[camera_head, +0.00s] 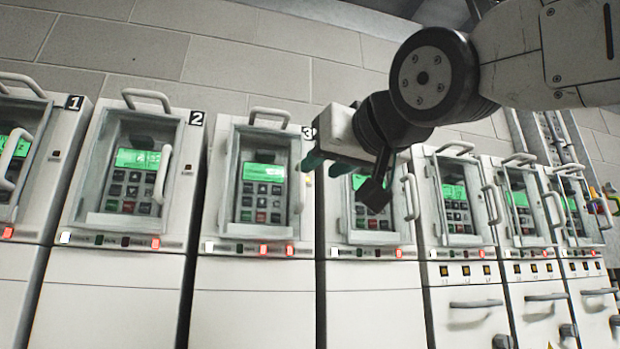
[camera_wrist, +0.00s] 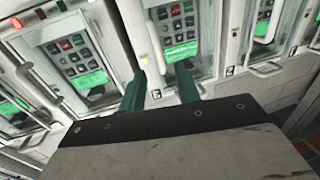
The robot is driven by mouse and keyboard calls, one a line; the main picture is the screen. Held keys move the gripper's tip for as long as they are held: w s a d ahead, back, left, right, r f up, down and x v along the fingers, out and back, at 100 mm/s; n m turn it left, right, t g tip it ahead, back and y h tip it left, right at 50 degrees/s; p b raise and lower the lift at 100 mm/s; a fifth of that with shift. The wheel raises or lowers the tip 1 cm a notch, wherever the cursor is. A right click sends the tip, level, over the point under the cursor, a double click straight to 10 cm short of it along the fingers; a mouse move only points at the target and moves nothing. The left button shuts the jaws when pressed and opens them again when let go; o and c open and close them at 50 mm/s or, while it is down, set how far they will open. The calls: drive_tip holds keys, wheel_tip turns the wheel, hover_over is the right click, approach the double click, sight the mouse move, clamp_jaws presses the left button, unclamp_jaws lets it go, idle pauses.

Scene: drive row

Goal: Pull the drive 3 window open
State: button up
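The drive 3 window (camera_head: 232,182) is a grey-framed clear cover over a green display and keypad. It looks shut, and its label 3 (camera_head: 308,132) is at the unit's top right. Its upright white handle (camera_head: 299,188) is on the right side. My gripper (camera_head: 322,164) is in front of the unit's right edge, near the handle's upper part. In the wrist view my gripper (camera_wrist: 160,88) has its two teal fingers apart. The drive 3 keypad (camera_wrist: 174,20) shows beyond the gap between them, with the handle (camera_wrist: 154,42) near that gap. I cannot tell whether they touch.
The drive 2 window (camera_head: 92,180) and its handle (camera_head: 163,174) are to the left. The window behind my gripper, right of drive 3, has a handle (camera_head: 411,197). More similar units stand farther right. Carry handles (camera_head: 269,114) stick up on top.

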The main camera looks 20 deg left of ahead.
sight(304, 182)
drive_tip(key=x, duration=0.6)
drive_tip(key=shift+w, duration=0.1)
drive_tip(key=shift+d, duration=0.1)
clamp_jaws()
